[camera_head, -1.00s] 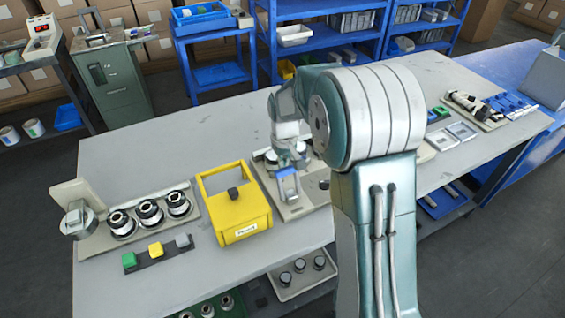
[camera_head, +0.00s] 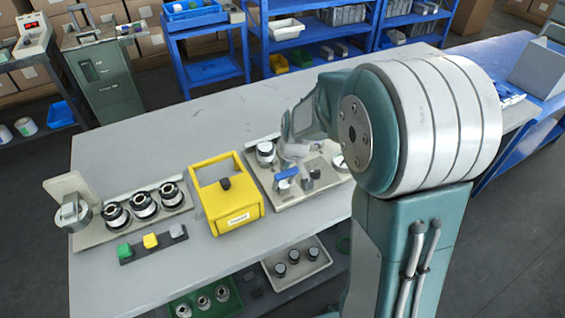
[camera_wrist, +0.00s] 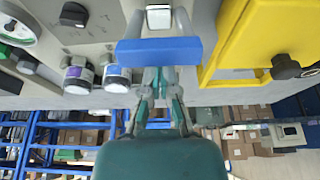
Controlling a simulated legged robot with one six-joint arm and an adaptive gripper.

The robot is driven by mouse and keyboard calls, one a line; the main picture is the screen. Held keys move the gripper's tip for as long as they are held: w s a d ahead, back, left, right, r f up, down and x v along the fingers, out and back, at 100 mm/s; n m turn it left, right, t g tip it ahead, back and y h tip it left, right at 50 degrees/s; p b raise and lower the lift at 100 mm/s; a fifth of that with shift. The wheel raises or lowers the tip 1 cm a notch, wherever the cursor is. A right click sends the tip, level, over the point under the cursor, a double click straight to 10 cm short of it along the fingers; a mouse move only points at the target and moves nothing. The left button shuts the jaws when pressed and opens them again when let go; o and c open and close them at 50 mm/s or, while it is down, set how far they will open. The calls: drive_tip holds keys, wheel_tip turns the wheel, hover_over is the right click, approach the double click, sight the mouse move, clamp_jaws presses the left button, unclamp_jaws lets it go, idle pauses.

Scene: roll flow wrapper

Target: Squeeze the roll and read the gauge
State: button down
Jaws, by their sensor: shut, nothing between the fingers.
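A grey fixture plate (camera_head: 292,202) stands on the bench, right of the yellow frame. A blue bar (camera_head: 286,173) stands on it and fills the middle of the wrist view (camera_wrist: 158,50), with a square pale part (camera_wrist: 159,18) behind it. My gripper (camera_wrist: 161,80) is shut and empty, its tips close to the blue bar; I cannot tell if they touch. Two small labelled rolls (camera_wrist: 78,76) (camera_wrist: 117,78) stand to the left in the wrist view. The gauge, a round white dial (camera_wrist: 14,26), is cut by the edge; its reading is not legible. My arm hides part of the plate.
The yellow frame (camera_head: 226,197) with a black knob is close beside the plate. Left of it is a rack of rolls (camera_head: 144,205) and a strip with green, yellow and grey blocks (camera_head: 151,243). A tray of dark knobs (camera_head: 297,266) lies below. The back left bench top is clear.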

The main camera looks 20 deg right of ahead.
drive_tip(key=shift+s+d+f, duration=0.15)
drive_tip(key=shift+s, duration=0.55)
drive_tip(key=shift+s+f, duration=0.1)
drive_tip(key=shift+s, duration=0.15)
drive_tip(key=shift+s+f, duration=0.15)
